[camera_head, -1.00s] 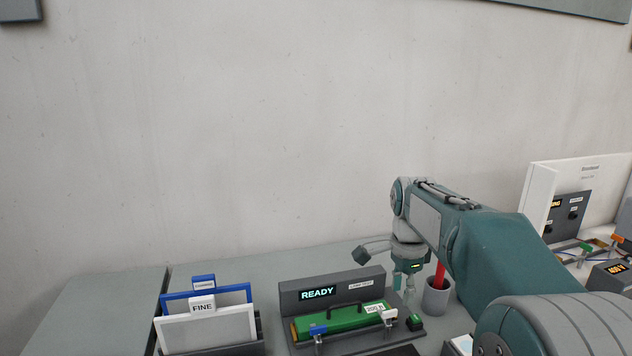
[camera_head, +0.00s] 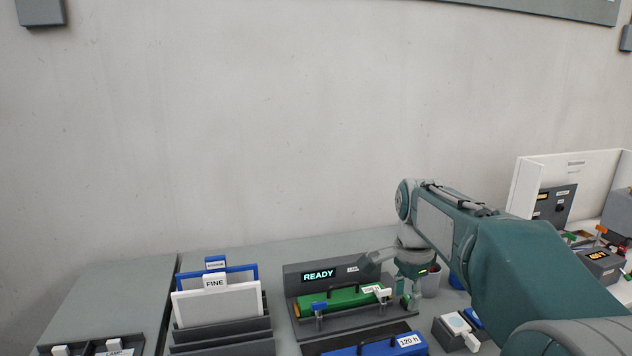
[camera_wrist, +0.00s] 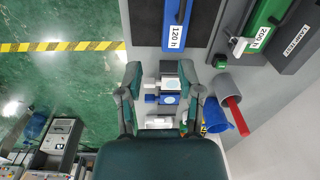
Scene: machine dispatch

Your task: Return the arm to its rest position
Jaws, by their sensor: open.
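My gripper (camera_head: 411,288) is open and empty at the end of my teal arm, in front of the right end of the test station in the head view. In the wrist view my gripper (camera_wrist: 165,95) has its two fingers spread apart, with a small grey holder (camera_wrist: 170,84) carrying a pale blue round-marked piece visible between and below them. I cannot tell its exact height above the bench. The arm's lower links cover the right front of the head view.
The test station (camera_head: 380,264) reads READY and holds a green module (camera_head: 343,300). A blue module (camera_head: 372,347) marked 120 h lies in front. A rack (camera_head: 222,332) holds FINE and blue-framed panels. A grey cup (camera_wrist: 227,90) holds a red item. A white-panelled station (camera_head: 525,190) stands right.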

